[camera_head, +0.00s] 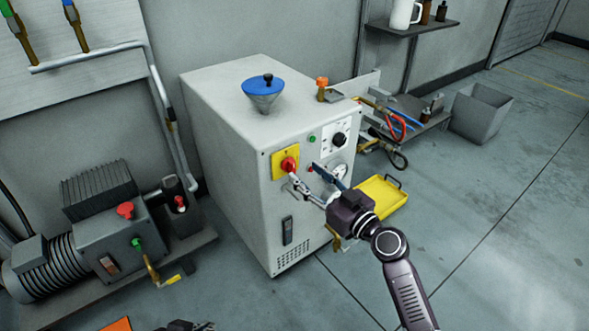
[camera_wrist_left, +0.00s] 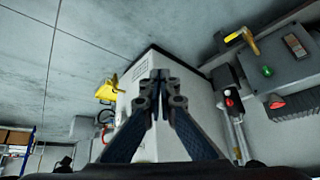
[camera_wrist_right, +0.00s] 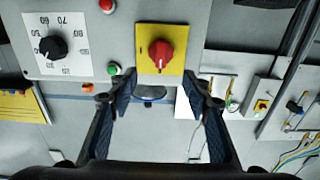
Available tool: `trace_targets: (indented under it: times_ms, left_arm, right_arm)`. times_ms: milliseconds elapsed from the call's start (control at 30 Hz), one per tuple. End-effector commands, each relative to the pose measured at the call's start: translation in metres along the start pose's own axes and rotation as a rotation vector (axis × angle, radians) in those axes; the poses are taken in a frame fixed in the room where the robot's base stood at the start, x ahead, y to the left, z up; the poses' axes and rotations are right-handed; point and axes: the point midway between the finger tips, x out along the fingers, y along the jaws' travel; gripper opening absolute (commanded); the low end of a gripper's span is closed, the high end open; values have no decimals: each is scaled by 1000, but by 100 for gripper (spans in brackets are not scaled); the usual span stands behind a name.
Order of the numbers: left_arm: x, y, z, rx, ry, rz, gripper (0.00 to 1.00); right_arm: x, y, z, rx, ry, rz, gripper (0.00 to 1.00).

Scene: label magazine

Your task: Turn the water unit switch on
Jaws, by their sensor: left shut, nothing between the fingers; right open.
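The water unit (camera_head: 230,150) is a white cabinet with controls on its front. Its switch is a red rotary knob (camera_head: 288,164) on a yellow plate (camera_head: 279,174). The knob also shows upper middle in the right wrist view (camera_wrist_right: 160,52). My right gripper (camera_head: 305,174) is open in front of the panel. In its wrist view the fingers (camera_wrist_right: 156,88) stand apart, with the knob above their tips and apart from them. My left gripper (camera_head: 188,326) barely shows at the bottom edge of the head view; its wrist view shows the fingers (camera_wrist_left: 160,78) shut and empty.
A dial (camera_wrist_right: 53,46), a green button (camera_wrist_right: 114,68) and a red button (camera_wrist_right: 107,5) sit beside the switch. A blue funnel (camera_head: 263,88) stands on top. A yellow tray (camera_head: 383,200) juts out at right. A pump (camera_head: 105,240) stands left.

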Motion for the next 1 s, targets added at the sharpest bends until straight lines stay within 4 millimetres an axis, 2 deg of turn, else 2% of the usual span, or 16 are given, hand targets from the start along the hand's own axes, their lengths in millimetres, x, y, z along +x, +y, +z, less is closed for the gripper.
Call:
trace_targets:
  times_ms: [200, 400, 767, 833, 1000]
  left_arm:
    - [2, 1, -10, 1, 41, 3, 0]
    - [4, 3, -23, 2, 92, 5, 0]
    - [4, 4, -27, 3, 109, 6, 0]
    - [4, 4, -27, 3, 109, 7, 0]
    - [4, 4, -27, 3, 109, 7, 0]
  right_arm:
    - [36, -1, 0, 2, 1, -1, 44]
    - [56, 0, 1, 2, -2, 0, 44]
    - [62, 0, 1, 1, -3, 0, 44]
    - [61, 0, 1, 1, -3, 0, 40]
    - [61, 0, 1, 1, -3, 0, 21]
